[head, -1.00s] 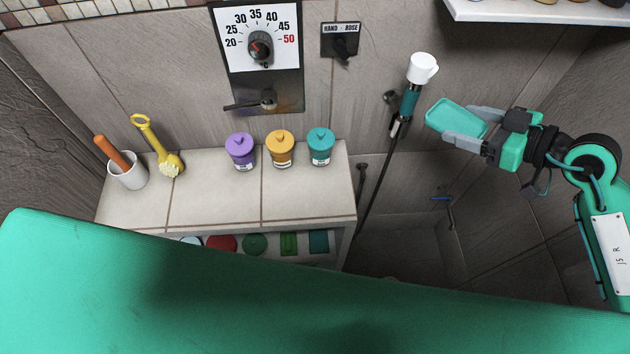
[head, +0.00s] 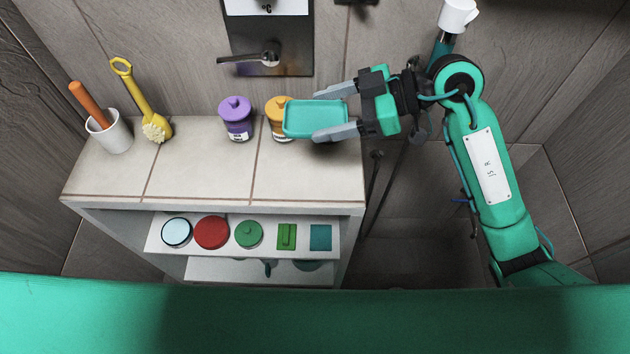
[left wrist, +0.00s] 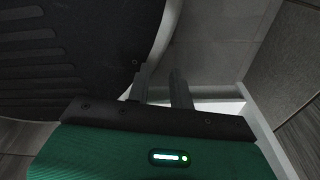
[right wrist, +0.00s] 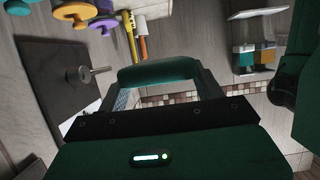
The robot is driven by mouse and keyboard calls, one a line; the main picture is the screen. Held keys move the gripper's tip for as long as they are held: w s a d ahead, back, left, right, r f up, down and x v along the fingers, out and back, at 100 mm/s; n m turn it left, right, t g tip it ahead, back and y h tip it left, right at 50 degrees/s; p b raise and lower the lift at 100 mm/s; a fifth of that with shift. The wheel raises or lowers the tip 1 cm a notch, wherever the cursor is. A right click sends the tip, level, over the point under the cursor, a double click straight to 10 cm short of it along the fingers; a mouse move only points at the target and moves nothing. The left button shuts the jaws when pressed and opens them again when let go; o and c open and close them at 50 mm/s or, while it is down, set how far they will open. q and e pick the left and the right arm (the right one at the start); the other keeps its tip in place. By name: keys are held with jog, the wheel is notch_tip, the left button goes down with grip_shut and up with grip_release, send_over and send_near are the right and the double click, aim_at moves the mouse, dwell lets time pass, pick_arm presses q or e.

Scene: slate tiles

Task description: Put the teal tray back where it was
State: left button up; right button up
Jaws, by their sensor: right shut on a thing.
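The teal tray (head: 313,118) is a shallow rounded rectangle. My right gripper (head: 338,112) is shut on it, with one grey finger along each long side. It is above the right part of the cabinet top and covers part of the orange jar in the head view. In the right wrist view the tray (right wrist: 158,72) spans between the two fingers. My left gripper (left wrist: 160,75) is not in the head view; in the left wrist view its fingers stand a small gap apart with nothing between them.
The tiled cabinet top (head: 200,175) holds a white cup (head: 108,135), yellow brush (head: 145,105), purple jar (head: 236,120) and orange jar (head: 277,108). A lower shelf (head: 160,250) holds several round and square items. The cabinet top's front is clear. A tap (head: 262,57) is on the wall.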

send_over(326, 184)
notch_tip(326, 184, down, 14)
jog(key=shift+f+b, duration=0.3)
jog(key=shift+f, duration=0.3)
notch_tip(326, 184, down, 4)
jog(key=shift+r, duration=0.2)
pick_arm(q)
jog(key=shift+w+r, duration=0.3)
jog(key=shift+w, duration=0.45)
pick_arm(e)
jog(key=shift+f, duration=0.15)
pick_arm(q)
jog(key=shift+r, duration=0.1)
pick_arm(e)
jog(key=shift+f, duration=0.1)
jog(key=o, duration=0.6)
jog(key=shift+f, duration=0.1)
jog(key=o, duration=0.4)
jog(key=shift+c, duration=0.2)
pick_arm(q)
jog(key=shift+s, duration=0.3)
jog(key=shift+d+f, duration=0.15)
jog(key=shift+f, duration=0.05)
